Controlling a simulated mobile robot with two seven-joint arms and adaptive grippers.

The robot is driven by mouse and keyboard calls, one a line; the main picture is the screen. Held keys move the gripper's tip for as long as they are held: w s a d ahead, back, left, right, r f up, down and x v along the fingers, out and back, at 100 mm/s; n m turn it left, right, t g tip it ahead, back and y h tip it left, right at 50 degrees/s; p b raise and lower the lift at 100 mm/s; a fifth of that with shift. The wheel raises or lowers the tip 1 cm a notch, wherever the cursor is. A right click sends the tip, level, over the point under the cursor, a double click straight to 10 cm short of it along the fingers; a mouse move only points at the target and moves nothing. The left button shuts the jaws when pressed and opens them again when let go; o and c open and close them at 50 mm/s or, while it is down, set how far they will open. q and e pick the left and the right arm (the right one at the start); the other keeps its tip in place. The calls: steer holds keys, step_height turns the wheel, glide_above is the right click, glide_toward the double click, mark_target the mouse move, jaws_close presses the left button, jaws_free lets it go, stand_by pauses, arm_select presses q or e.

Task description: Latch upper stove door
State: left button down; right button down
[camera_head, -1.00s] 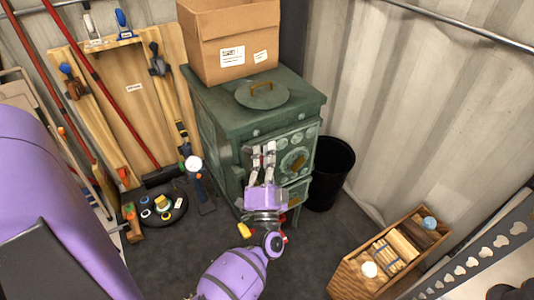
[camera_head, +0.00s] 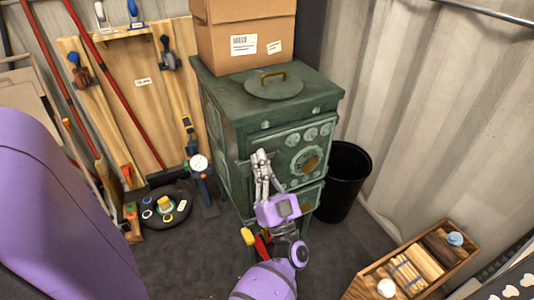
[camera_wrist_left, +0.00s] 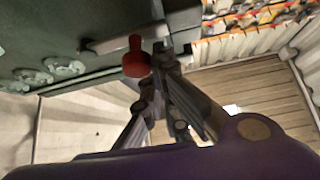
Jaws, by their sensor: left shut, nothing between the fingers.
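The green stove (camera_head: 226,140) stands at the middle. Its upper door (camera_head: 318,139), with round dials and a brass-coloured plate, faces me and looks near flush with the body; I cannot tell whether it is fully closed. My left gripper (camera_head: 262,154) is shut and empty, at the left edge of this door. In the left wrist view, the gripper's fingertips (camera_wrist_left: 163,52) are beside a red knob (camera_wrist_left: 137,58) and a grey metal bar (camera_wrist_left: 115,42) on the stove front. Touching or apart, I cannot tell. The gripper hides this part in the head view. My right gripper is not in view.
A cardboard box (camera_head: 243,40) and a round lid (camera_head: 273,85) sit on top of the stove. A black bin (camera_head: 346,180) stands to its right. A wooden crate (camera_head: 415,265) is at the lower right. Tools lean on the wooden board (camera_head: 130,90) at the left.

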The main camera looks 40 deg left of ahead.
arm_select(q)
steer(key=n+g, duration=0.1)
steer(key=n, duration=0.1)
steer(key=n+g+y+b, duration=0.1)
steer(key=n+g, duration=0.1)
steer(key=n+g+b, duration=0.1)
steer(key=n, duration=0.1)
steer(key=shift+s+f+g+y, duration=0.2)
steer(key=shift+f+g+y, duration=0.1)
steer(key=shift+f+y, duration=0.1)
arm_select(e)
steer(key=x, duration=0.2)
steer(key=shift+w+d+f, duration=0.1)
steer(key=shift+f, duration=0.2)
